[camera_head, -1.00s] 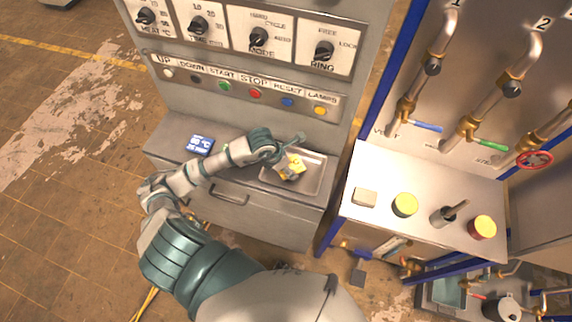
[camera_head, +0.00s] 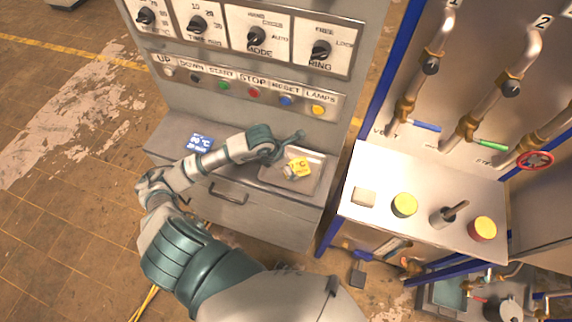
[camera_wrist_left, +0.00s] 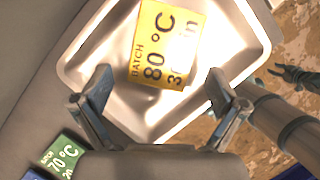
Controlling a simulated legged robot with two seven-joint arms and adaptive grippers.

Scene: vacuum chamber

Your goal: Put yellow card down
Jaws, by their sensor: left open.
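The yellow card (camera_head: 297,168), marked 80 °C, lies in the shallow metal tray (camera_head: 309,184) on the cabinet ledge. In the left wrist view the yellow card (camera_wrist_left: 165,48) lies in the upper part of the tray (camera_wrist_left: 95,48), apart from both fingers. My left gripper (camera_head: 288,150) is at the tray's left side. In the wrist view my left gripper (camera_wrist_left: 162,92) is open and empty, its fingers spread on either side below the card. A dark fingered shape (camera_wrist_left: 293,78) shows at the right edge there; I cannot tell whether it is my right gripper.
A blue card (camera_head: 200,143) lies on the ledge left of the tray. A green card (camera_wrist_left: 62,158) shows in the wrist view. The button panel (camera_head: 240,88) rises behind. A console (camera_head: 425,185) with yellow and red buttons stands at the right.

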